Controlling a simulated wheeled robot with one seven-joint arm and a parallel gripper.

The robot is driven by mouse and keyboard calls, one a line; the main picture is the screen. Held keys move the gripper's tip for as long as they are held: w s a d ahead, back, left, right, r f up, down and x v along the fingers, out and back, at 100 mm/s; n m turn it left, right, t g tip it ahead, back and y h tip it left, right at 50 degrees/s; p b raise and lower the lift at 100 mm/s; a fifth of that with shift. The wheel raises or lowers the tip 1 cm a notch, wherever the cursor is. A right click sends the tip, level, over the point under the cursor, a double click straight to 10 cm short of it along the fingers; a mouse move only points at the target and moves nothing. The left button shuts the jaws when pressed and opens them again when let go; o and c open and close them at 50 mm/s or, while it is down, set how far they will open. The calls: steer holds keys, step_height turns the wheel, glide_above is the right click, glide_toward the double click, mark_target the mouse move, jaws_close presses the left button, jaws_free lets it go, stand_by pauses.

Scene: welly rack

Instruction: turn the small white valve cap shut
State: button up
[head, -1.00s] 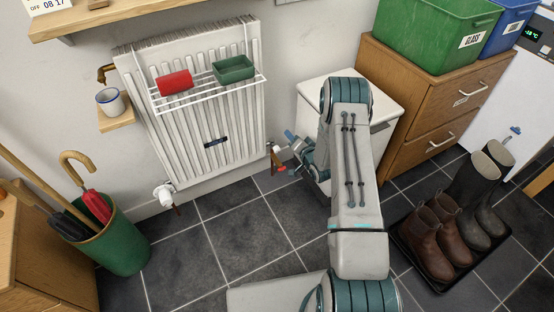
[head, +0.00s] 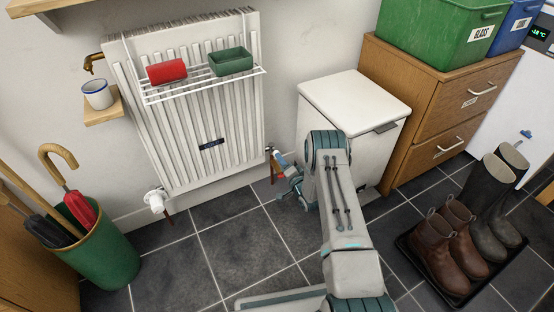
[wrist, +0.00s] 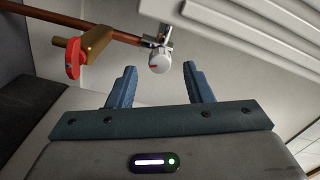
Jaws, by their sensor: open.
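The small white valve cap (wrist: 159,60) sits on a chrome valve body (wrist: 158,38) at the end of a copper pipe, by the radiator's lower right corner. In the wrist view it lies just beyond the tips of my gripper (wrist: 159,70), roughly centred between them. The two blue fingers are apart with nothing between them. In the head view my gripper (head: 277,180) is low beside the radiator (head: 190,110), and the small cap is hard to make out there. A larger white valve (head: 155,200) is at the radiator's lower left corner.
A brass fitting with a red lever (wrist: 73,58) is on the copper pipe (wrist: 110,32), left of the cap. A white lidded bin (head: 350,110) stands right of the radiator, close to my arm. A green umbrella stand (head: 105,255) is at left. Boots (head: 450,240) stand on a tray at right.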

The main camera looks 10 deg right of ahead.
steer(key=b+x, duration=0.1)
steer(key=x, duration=0.3)
steer(key=shift+w+a, duration=0.15)
steer(key=shift+w, duration=0.25)
steer(key=c, duration=1)
